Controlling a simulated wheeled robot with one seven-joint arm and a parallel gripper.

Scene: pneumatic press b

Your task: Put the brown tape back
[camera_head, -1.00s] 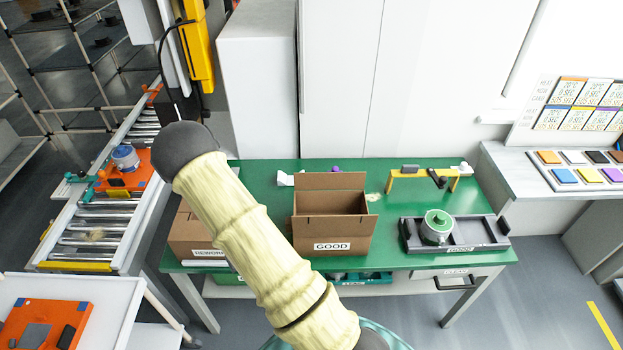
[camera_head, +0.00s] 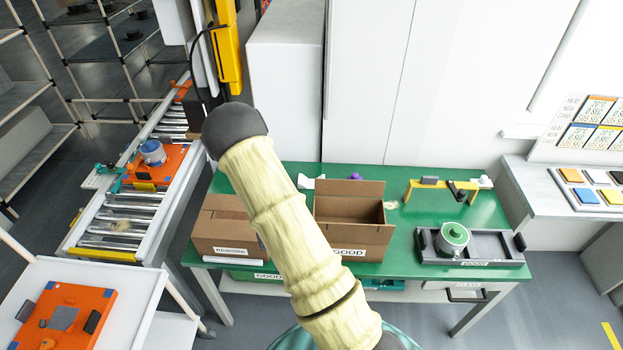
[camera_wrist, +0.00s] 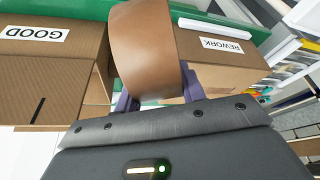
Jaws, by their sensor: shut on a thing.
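The brown tape (camera_wrist: 145,50) shows in the wrist view as a wide, curved brown band. My gripper (camera_wrist: 158,92) is shut on it, with one purple finger on each side of its lower end. The tape is held in front of the GOOD box and the REWORK box, and it hides part of both. In the head view my arm covers the middle of the picture, and neither the gripper nor the tape can be made out there.
The green table (camera_head: 290,178) carries the open GOOD box (camera_head: 350,235), the REWORK box (camera_head: 225,230), a yellow bracket (camera_head: 410,190) and a dark tray (camera_head: 495,245) with a green-topped roll. A roller conveyor (camera_head: 115,227) stands at left. A side bench (camera_head: 540,185) with coloured tiles stands at right.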

